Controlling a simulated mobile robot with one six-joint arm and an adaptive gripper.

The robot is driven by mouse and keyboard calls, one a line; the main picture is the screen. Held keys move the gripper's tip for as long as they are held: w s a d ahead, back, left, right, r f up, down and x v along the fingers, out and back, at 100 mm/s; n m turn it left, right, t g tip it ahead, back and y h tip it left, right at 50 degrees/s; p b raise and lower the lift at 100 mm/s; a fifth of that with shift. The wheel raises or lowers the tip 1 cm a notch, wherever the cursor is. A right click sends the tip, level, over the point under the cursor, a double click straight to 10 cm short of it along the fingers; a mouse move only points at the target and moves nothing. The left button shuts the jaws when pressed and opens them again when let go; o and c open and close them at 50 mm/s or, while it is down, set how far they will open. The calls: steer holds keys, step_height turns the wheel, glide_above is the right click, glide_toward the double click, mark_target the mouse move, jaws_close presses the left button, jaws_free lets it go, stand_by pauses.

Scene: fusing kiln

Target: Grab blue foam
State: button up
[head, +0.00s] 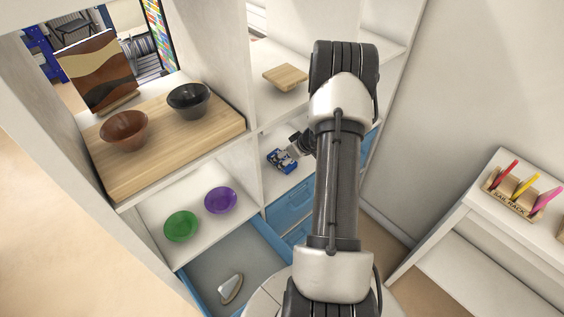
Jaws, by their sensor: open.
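My gripper (284,160) is small in the head view, at the end of my arm, low in the middle shelf compartment. Its jaws are open. Small blue patches show at its fingers; I cannot tell whether they are blue foam or part of the gripper. No separate piece of blue foam can be made out elsewhere. My arm hides part of the shelf behind it.
A wooden board (222,124) holds a brown bowl (124,131) and a black bowl (189,100). Green (181,227) and purple (221,201) bowls sit below. An open blue drawer (207,268) holds a pale wedge (231,289).

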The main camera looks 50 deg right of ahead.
mark_target(284, 158)
steer(key=x, duration=0.5)
steer(key=shift+w+d+r, duration=0.15)
steer(key=shift+d, duration=0.1)
steer(key=shift+c, duration=0.4)
steer(key=c, duration=0.8)
